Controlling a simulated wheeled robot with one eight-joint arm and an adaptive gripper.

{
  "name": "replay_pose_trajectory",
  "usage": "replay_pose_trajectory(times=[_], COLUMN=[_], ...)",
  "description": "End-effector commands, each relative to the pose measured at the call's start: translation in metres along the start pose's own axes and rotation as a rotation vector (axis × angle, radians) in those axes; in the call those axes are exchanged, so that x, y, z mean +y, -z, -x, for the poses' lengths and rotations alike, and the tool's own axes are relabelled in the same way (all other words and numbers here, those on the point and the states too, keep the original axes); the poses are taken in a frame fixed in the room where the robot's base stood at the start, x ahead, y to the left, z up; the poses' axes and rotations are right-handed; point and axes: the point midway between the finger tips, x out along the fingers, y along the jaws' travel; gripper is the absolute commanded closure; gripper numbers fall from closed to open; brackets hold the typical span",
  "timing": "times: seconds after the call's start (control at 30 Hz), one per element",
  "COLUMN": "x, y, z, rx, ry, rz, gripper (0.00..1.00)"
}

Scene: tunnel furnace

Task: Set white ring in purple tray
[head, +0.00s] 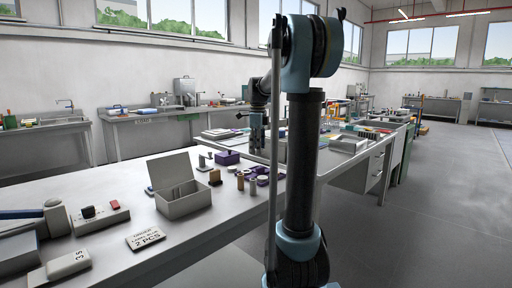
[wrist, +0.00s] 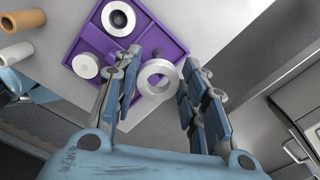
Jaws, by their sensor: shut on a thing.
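A white ring (wrist: 157,64) is held between the fingertips of my gripper (wrist: 158,84) in the wrist view. The purple tray (wrist: 92,38) with dividers lies at the top of that view, and the held ring overlaps its lower right side. I cannot tell the height between ring and tray. Another white ring (wrist: 125,30) with a dark centre and a white round piece (wrist: 85,66) sit in the tray. In the head view my gripper (head: 257,134) points down over the far part of the bench; the held ring is too small to make out there.
An open grey box (head: 185,204) and small parts stand on the bench (head: 110,195). Purple containers (head: 228,158) are farther back. The bench edge and floor lie to the right.

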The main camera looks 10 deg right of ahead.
Motion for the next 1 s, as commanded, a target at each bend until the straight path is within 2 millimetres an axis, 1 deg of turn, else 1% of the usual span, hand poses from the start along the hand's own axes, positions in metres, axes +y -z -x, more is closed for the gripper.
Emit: replay_pose_trajectory(times=[0.27, 1.0], x=[0.000, -0.002], y=[-0.001, 0.004], z=[-0.012, -0.058], rx=[0.000, 0.000], ry=[0.000, 0.000], rz=[0.001, -0.006], gripper=[0.83, 0.83])
